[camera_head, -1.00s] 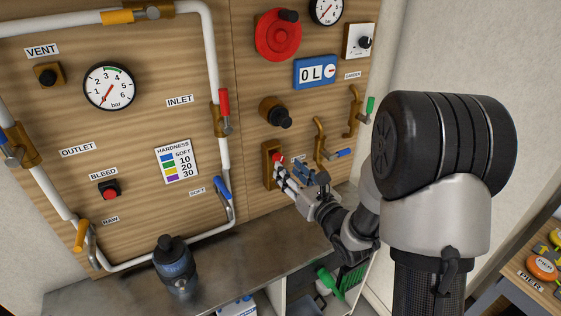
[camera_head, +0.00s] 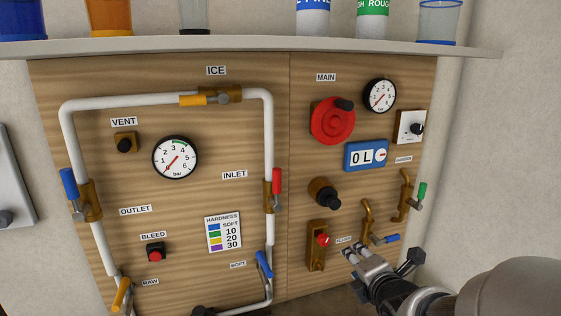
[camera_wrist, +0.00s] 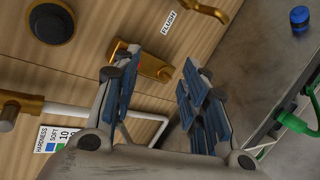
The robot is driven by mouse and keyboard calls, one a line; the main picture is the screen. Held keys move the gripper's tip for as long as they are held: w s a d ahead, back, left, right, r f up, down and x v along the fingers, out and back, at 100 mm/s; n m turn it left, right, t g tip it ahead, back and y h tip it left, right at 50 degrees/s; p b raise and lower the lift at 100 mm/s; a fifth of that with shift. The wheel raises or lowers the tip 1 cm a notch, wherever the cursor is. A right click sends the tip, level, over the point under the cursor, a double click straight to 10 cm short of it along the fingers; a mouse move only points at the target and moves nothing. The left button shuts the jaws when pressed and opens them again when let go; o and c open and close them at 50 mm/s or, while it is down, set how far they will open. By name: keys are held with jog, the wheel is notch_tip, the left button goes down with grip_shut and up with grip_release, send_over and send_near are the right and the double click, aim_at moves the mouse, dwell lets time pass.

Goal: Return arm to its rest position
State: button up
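My gripper (camera_head: 353,251) is low at the right of the head view, in front of the wooden panel. Its fingertips are just right of and below the red knob on the brass flush valve (camera_head: 317,247). In the wrist view my gripper (camera_wrist: 158,68) has its two blue-padded fingers apart, with nothing held between them. The flush valve's brass plate (camera_wrist: 152,66) shows behind the gap. The rest of my arm runs off the lower right of the head view.
A wooden panel (camera_head: 180,245) carries white pipes, gauges and levers. Near my gripper are a blue-handled brass valve (camera_head: 378,238) and a green-handled one (camera_head: 409,198). A shelf (camera_head: 250,46) with cups runs above. The grey wall at right is clear.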

jog(key=s+a+m+g, duration=0.2)
jog(key=s+m+g, duration=0.2)
jog(key=s+m, duration=0.7)
jog(key=s+a+m+g, duration=0.2)
jog(key=s+m+g, duration=0.2)
jog(key=s+m, duration=0.8)
jog(key=s, duration=0.6)
jog(key=shift+r, duration=0.2)
jog(key=shift+w+a, duration=0.1)
jog(key=shift+a, duration=0.05)
